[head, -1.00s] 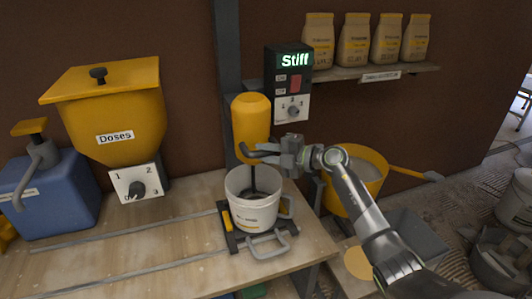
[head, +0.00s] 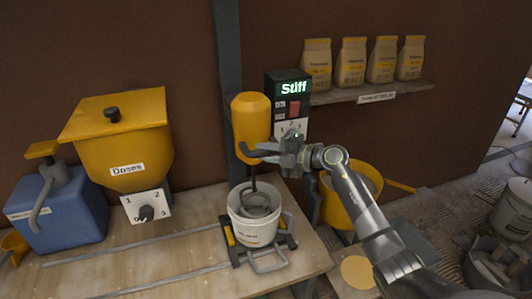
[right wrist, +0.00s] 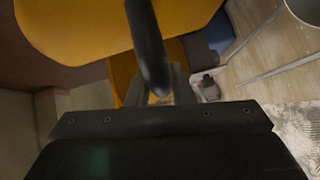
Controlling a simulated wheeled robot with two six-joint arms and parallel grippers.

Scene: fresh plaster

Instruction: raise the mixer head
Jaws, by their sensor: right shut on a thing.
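The yellow mixer head (head: 251,115) hangs on the dark post above a white bucket (head: 254,231). Its shaft runs down to a grey paddle (head: 259,204), which shows at the bucket's mouth; its lower part is hidden by the bucket wall. My right gripper (head: 279,151) is shut on the dark handle (head: 250,150) at the head's lower side. In the right wrist view, the handle (right wrist: 149,50) lies between the fingers, with the yellow head (right wrist: 80,25) close by. My left gripper is out of view.
A yellow hopper (head: 122,142) and blue canister (head: 62,210) stand left. A yellow bucket (head: 345,205) is behind my right arm. The bench front left (head: 150,270) is mostly clear, with rails.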

